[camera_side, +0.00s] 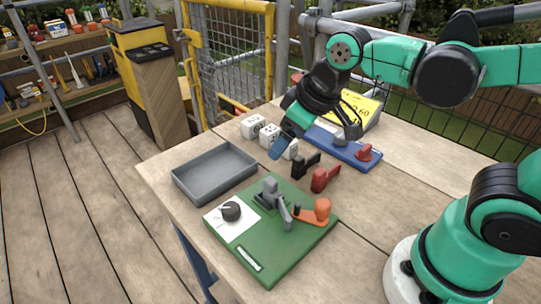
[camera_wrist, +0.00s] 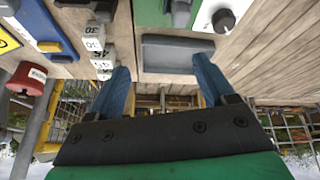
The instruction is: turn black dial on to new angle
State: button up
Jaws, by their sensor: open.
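The black dial (camera_side: 231,211) sits on a white card (camera_side: 242,228) at the left corner of a green board (camera_side: 270,262). It has a pale pointer line on top. In the wrist view the dial (camera_wrist: 223,20) is near the top right, beyond the right finger. My gripper (camera_side: 277,149) is in the air near the numbered white blocks, behind the board and well apart from the dial. In the wrist view my gripper (camera_wrist: 161,68) has its two blue fingers spread wide with nothing between them.
A grey tray (camera_side: 214,172) lies left of the green board. The board carries a grey clamp (camera_side: 270,194) and an orange part (camera_side: 317,212). Black (camera_side: 304,165) and red (camera_side: 324,179) pieces stand behind it. White blocks (camera_side: 253,126) and a blue board (camera_side: 343,149) are farther back.

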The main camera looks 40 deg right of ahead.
aim_at(229, 208)
jog(key=w+a+f+n+g, duration=0.1)
jog(key=a+n, duration=0.1)
jog(key=a, duration=0.1)
jog(key=w+a+f+n+g, duration=0.1)
jog(key=a+f+n+g, duration=0.1)
jog(key=a+n, duration=0.1)
jog(key=w+a+f+n+g, duration=0.1)
jog(key=a+f+n, duration=0.1)
jog(key=a+n, duration=0.1)
jog(key=shift+w+a+g+h, duration=0.1)
jog(key=shift+a+g+h, duration=0.25)
jog(key=shift+a, duration=0.3)
jog(key=shift+a+f+n, duration=0.15)
jog(key=shift+f+n, duration=0.15)
jog(key=shift+w+f, duration=0.1)
jog(key=shift+f, duration=2.65)
grip_shut()
